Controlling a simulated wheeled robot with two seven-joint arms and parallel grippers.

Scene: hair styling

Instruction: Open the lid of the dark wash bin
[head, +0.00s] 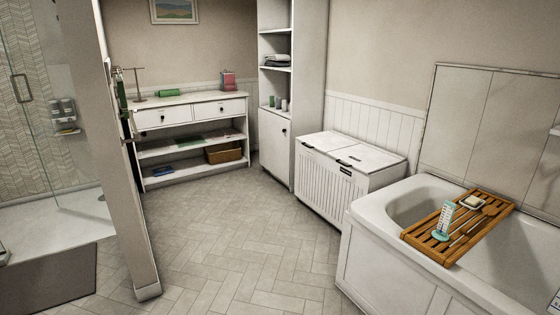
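A white laundry hamper (322,182) with a slatted front stands against the right wall, between the tall cabinet and the bathtub. Its top has two lids side by side, a farther lid (328,139) and a nearer lid (372,156). Both lids look shut. Small dark labels or handles sit near the front edge of each lid; any writing is too small to read, so I cannot tell which side is the dark wash bin. Neither of my grippers is in view.
A bathtub (372,207) with a wooden tray (424,240) stands at the right, close to the hamper. A tall white cabinet (275,152) is beyond it. A wall end (112,150) stands at the left. The tiled floor (225,250) in the middle is clear.

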